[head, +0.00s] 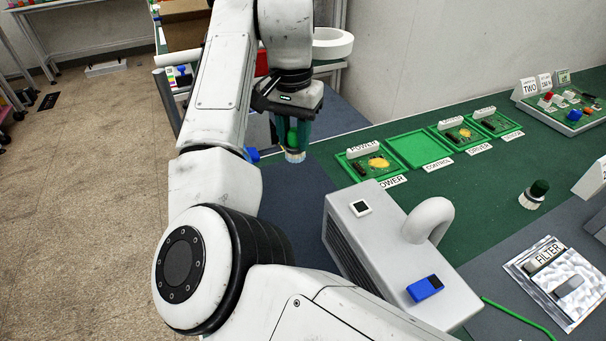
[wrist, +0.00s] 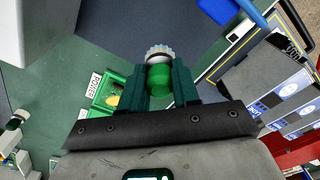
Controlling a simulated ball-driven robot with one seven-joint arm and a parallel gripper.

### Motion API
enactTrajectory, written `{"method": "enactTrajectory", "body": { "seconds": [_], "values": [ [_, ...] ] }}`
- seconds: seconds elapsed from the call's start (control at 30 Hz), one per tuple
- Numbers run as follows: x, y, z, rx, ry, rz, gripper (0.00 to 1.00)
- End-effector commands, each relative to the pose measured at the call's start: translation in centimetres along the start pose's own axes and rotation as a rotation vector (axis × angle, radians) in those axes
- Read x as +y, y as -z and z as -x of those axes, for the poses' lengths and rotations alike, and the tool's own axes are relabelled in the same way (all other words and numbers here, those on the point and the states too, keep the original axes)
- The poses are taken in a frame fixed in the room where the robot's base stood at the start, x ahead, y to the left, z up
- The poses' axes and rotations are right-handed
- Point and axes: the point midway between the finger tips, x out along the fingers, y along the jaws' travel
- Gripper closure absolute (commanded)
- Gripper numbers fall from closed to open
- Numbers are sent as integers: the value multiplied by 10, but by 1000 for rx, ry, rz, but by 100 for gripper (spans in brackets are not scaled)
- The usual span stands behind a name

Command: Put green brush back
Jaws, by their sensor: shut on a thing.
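My gripper (head: 293,130) is shut on a green brush (head: 294,156). The brush hangs bristles down, a little above the table's left part. In the wrist view the brush (wrist: 158,82) shows its bright green body between the two dark green fingers (wrist: 160,74) and its pale bristle ring beyond them.
A row of green trays (head: 420,150) labelled POWER, CONTROL and DRIVER lies right of my gripper; CONTROL looks empty. A grey housing with a handle (head: 390,240) stands nearer. A silver FILTER bag (head: 553,278) lies at the right. A blue item (head: 252,154) is just left of the brush.

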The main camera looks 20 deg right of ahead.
Motion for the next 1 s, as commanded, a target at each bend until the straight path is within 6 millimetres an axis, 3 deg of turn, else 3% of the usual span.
{"method": "enactTrajectory", "body": {
  "seconds": [0.2,0.7,1.0],
  "values": [
    [0,-2,-39,-2,-2,1,100],
    [0,-4,-90,-2,-1,2,100],
    [0,-4,-92,-1,-1,0,100]
  ]
}}
